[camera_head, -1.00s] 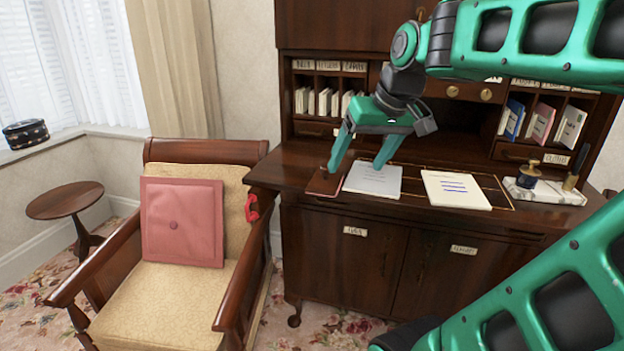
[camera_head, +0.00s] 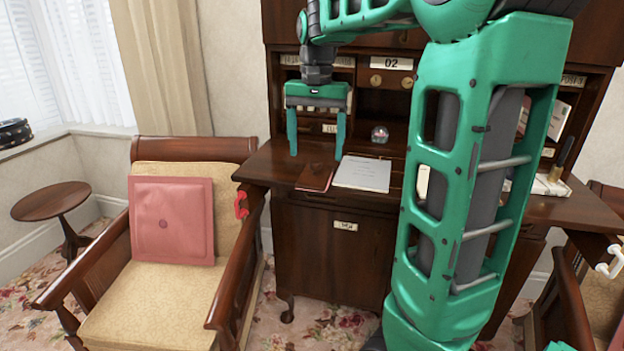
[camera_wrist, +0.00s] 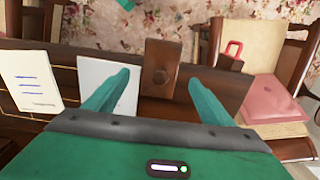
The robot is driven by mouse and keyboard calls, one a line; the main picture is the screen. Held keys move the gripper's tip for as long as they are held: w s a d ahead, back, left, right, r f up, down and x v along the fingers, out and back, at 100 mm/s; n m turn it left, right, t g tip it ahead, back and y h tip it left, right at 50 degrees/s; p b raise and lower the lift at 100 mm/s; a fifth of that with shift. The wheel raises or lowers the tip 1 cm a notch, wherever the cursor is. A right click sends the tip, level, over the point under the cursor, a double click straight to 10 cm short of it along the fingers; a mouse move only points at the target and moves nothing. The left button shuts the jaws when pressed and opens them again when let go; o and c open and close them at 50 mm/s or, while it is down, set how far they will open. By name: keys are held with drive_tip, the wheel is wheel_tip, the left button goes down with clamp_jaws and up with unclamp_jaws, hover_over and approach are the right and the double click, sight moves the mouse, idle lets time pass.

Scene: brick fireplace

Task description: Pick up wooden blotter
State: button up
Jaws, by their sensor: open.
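In the wrist view the blotter (camera_wrist: 161,64) shows from above, upright in the picture between my two fingers. My gripper (camera_head: 317,153) is open and points down above the blotter, one finger to each side. No contact shows, and the exact height gap is hard to tell. The fingers also show in the wrist view (camera_wrist: 159,78).
The dark wooden desk (camera_head: 262,165) has shelves behind. A glass ball (camera_head: 380,134) stands further back. A cream note (camera_wrist: 27,80) lies beyond the white paper. An armchair with a pink cushion (camera_head: 172,220) stands close to the desk's left end.

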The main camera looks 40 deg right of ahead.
sight(315, 161)
drive_tip(key=shift+w+d+f, duration=0.1)
drive_tip(key=shift+w+f, duration=0.05)
drive_tip(key=shift+f, duration=1.5)
drive_tip(key=shift+w+d+f, duration=0.1)
drive_tip(key=shift+w+f, duration=0.05)
drive_tip(key=shift+f, duration=1.45)
drive_tip(key=shift+c, duration=0.4)
drive_tip(key=c, duration=1.2)
drive_tip(key=shift+r, duration=0.55)
drive_tip(key=r, duration=0.2)
drive_tip(key=a+r, duration=0.1)
drive_tip(key=shift+s+r, duration=0.1)
drive_tip(key=shift+r, duration=0.3)
drive_tip(key=a+r, duration=0.2)
drive_tip(key=a, duration=0.1)
drive_tip(key=s+a+r, duration=0.1)
drive_tip(key=a+r, duration=0.1)
drive_tip(key=a, duration=0.2)
drive_tip(key=s+a+r, duration=0.1)
drive_tip(key=a+r, duration=0.1)
drive_tip(key=a, duration=0.1)
drive_tip(key=shift+s+a+r, duration=0.1)
drive_tip(key=shift+s+a, duration=0.15)
